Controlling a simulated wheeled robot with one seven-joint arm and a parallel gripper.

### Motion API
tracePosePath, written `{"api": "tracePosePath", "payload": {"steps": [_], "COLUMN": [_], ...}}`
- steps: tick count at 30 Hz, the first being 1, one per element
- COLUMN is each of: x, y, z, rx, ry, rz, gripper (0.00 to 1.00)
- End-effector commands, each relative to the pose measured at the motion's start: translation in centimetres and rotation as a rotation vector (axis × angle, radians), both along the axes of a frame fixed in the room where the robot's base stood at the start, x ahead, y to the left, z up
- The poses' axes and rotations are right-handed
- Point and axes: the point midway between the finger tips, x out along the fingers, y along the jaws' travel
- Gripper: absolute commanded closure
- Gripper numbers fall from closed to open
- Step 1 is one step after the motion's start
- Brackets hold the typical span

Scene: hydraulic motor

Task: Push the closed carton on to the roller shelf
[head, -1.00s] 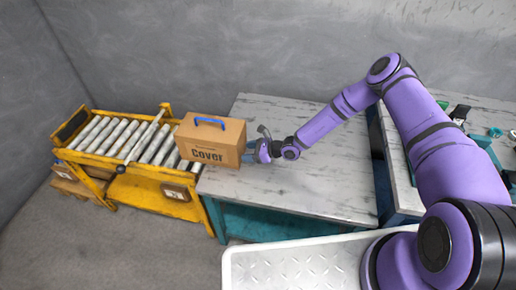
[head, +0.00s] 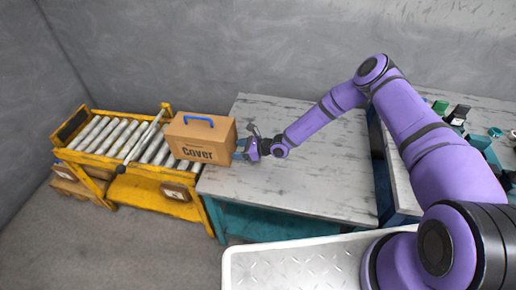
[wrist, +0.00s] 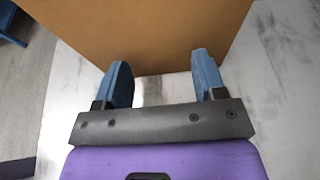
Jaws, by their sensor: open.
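The closed brown carton (head: 202,139), marked "Cover" and with a blue handle on top, sits upright at the left edge of the grey table (head: 300,165). Its left part reaches over the near end of the roller shelf (head: 110,135), a yellow frame with grey rollers. My gripper (head: 238,150) is at the carton's right side. In the wrist view my gripper (wrist: 160,75) has its two blue fingers apart with nothing between them. The fingertips are at the carton's side face (wrist: 150,30); whether they touch cannot be told for sure.
The table right of my gripper is bare. A second table at the right holds small green and dark parts (head: 460,113).

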Motion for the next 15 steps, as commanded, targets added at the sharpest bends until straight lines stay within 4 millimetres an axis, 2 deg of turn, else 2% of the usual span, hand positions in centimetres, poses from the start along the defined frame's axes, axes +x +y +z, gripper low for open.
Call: {"api": "tracePosePath", "payload": {"steps": [8, 15], "x": [0.0, 0.5], "y": [0.3, 1.5], "z": [0.0, 0.0], "rx": [0.001, 0.001], "ry": [0.000, -0.001], "rz": [0.002, 0.002], "gripper": [0.36, 0.36]}}
